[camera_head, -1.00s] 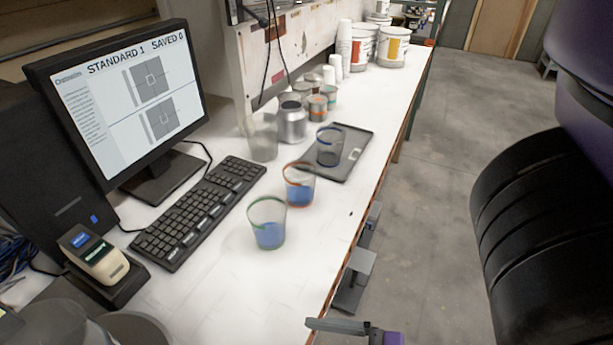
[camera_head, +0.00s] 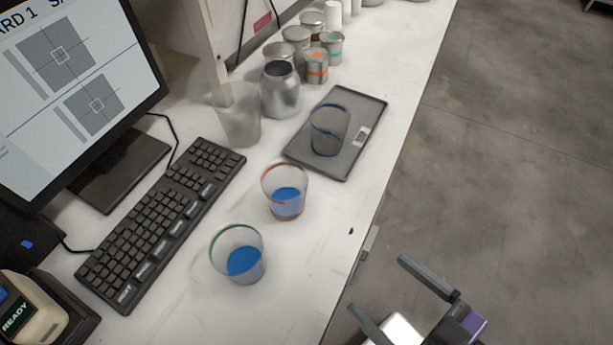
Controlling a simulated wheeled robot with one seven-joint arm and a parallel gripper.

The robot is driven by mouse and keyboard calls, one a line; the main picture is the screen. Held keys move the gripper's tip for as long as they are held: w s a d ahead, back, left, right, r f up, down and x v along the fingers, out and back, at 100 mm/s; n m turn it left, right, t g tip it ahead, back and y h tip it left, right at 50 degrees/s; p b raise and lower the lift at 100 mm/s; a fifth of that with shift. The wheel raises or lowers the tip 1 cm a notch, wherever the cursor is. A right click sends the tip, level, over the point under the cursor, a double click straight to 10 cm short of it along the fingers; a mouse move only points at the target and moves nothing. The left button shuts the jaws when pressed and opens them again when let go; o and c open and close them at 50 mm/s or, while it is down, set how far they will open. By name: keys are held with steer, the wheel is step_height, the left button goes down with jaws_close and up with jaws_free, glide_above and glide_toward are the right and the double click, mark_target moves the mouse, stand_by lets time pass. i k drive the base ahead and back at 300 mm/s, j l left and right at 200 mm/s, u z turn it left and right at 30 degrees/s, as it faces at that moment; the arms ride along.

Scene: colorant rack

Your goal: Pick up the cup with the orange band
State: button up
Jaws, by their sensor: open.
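The cup with the orange band (camera_head: 285,194) stands upright on the white bench. It is clear, with an orange rim band and blue liquid inside. A similar cup with a green band (camera_head: 239,258), also holding blue liquid, stands nearer and to the left. A clear cup with a blue band (camera_head: 329,132) stands on a dark flat tray (camera_head: 352,158) farther back. My gripper (camera_head: 378,283) is at the lower right, past the bench's front edge. Its two fingers are spread and nothing is between them. It is apart from every cup.
A keyboard (camera_head: 165,222) and monitor (camera_head: 75,80) are on the left. A cloudy empty cup (camera_head: 238,118), a metal canister (camera_head: 280,92) and several small tins (camera_head: 316,66) stand behind.

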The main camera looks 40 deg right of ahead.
mark_target(285, 183)
steer(key=k+j+u, duration=0.3)
steer(key=j, duration=0.25)
steer(key=k+j+u, duration=0.15)
steer(key=j, duration=0.15)
steer(key=k+j+u, duration=0.15)
steer(key=j, duration=0.2)
